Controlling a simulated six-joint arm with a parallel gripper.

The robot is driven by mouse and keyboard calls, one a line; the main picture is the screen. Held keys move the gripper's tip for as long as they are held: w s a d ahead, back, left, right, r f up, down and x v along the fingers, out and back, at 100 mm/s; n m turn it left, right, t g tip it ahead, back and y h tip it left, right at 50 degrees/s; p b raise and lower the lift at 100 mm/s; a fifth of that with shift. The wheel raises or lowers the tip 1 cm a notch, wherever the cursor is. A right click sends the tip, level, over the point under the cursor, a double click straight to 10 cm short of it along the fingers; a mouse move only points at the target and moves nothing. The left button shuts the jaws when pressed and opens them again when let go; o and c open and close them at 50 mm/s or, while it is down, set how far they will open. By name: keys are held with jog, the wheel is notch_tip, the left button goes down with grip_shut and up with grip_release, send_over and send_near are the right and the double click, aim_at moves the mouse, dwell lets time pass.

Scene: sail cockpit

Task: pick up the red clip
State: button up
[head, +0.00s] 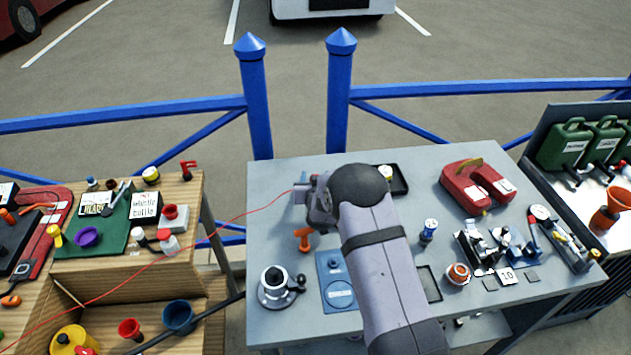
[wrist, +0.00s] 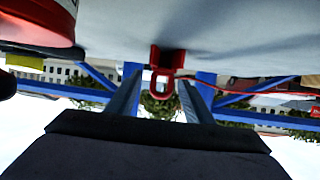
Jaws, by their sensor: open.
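The red clip (wrist: 163,83) shows in the wrist view, small, with a loop at its lower end. It appears between the two fingers of my gripper (wrist: 160,92), with a gap on each side. A thin red cord runs from it to the right. My gripper (head: 301,190) is open over the left back part of the grey table in the head view. There the same red cord (head: 215,227) leads up to the gripper. I cannot make out the clip in the head view, where the gripper and arm cover that area.
The grey table (head: 280,175) holds an orange-handled tool (head: 303,238), a blue plate (head: 338,290), a metal winch (head: 275,287) and a red horseshoe-shaped block (head: 478,187). A wooden bench (head: 200,205) stands to the left. Blue railings (head: 340,100) run behind the table.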

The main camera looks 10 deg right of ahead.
jog(key=shift+p+x, duration=0.45)
jog(key=shift+x, duration=1.3)
jog(key=c, duration=1.1)
